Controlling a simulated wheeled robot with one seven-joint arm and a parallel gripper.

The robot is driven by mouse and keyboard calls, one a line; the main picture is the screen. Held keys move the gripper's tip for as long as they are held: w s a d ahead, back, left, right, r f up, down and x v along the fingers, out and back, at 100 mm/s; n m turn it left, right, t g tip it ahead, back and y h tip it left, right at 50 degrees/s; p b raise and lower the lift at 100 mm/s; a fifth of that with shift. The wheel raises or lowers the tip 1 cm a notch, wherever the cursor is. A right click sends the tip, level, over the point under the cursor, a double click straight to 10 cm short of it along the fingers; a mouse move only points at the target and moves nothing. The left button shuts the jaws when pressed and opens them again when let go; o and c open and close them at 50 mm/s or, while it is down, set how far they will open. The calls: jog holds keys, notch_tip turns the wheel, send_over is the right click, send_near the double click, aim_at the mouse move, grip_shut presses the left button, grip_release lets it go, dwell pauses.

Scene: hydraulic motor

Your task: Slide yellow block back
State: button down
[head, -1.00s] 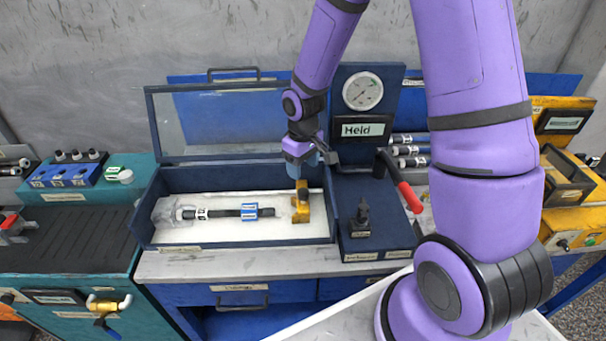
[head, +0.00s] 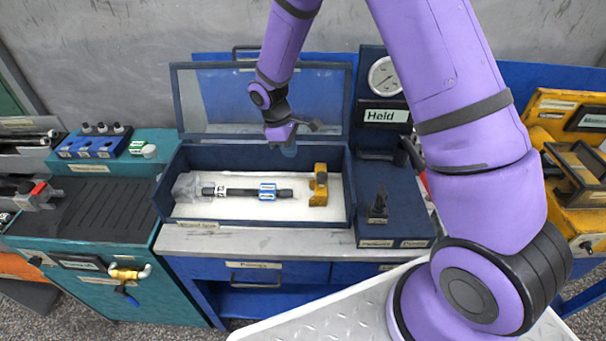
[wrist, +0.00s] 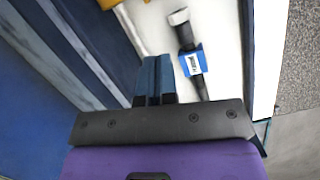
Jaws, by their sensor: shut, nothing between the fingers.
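The yellow block (head: 318,186) stands at the right end of the blue box's white bed, just right of the tip of the black shaft (head: 240,192). The shaft carries a blue-and-white sleeve (head: 268,191). My gripper (head: 288,150) is shut and empty, raised above the back part of the box, left of and apart from the block. In the wrist view my closed blue fingers (wrist: 153,78) point over the white bed, beside the shaft with its blue sleeve (wrist: 191,62). A sliver of yellow shows at the top edge of the wrist view, mostly cut off.
The box (head: 255,226) has raised walls and an upright clear lid (head: 225,100) behind. A gauge panel (head: 383,85) marked "Held" stands to the right, above a blue base with a small black fixture (head: 378,205). A teal bench (head: 85,205) stands left.

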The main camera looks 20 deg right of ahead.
aim_at(319, 176)
jog(key=w+a+f+n+h, duration=0.1)
jog(key=w+a+f+n, duration=0.1)
jog(key=a+n, duration=0.15)
jog(key=shift+m, duration=0.35)
jog(key=x, duration=0.9)
jog(key=shift+s+d+f, duration=0.1)
jog(key=shift+d+f, duration=0.05)
jog(key=d, duration=0.1)
jog(key=s+d, duration=0.1)
jog(key=d, duration=0.1)
jog(key=shift+s+d, duration=0.2)
jog(key=shift+d, duration=0.15)
jog(key=d, duration=0.1)
jog(key=s+d, duration=0.1)
jog(key=d, duration=0.1)
jog(key=s+d, duration=0.1)
jog(key=shift+d, duration=0.35)
